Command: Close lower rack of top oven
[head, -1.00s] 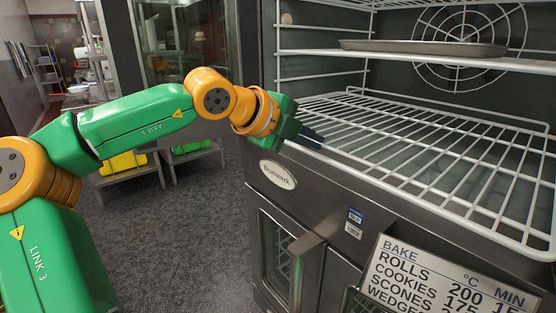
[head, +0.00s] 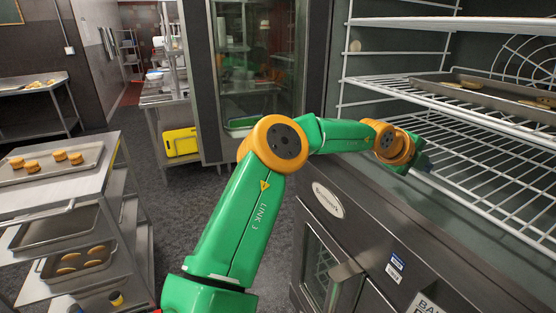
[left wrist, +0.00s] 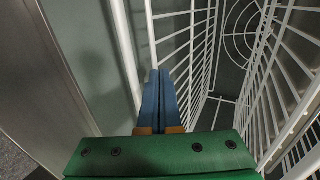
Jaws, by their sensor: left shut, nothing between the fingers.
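The lower wire rack (head: 486,165) of the top oven (head: 372,222) shows at the right of the head view, beneath a rack that bears a tray. My left gripper (head: 424,168) is at the rack's front left part. Its fingers are largely hidden behind its green body in the head view. In the left wrist view the blue fingers (left wrist: 161,98) are shut and empty, close beside white rack wires (left wrist: 190,52). I cannot tell whether they touch the wires. My right gripper is out of view.
The rack above (head: 400,92) holds a dark tray (head: 500,97) with food. A steel trolley (head: 118,192) with trays of baked goods stands at the left. Grey floor (head: 184,200) lies open between trolley and oven.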

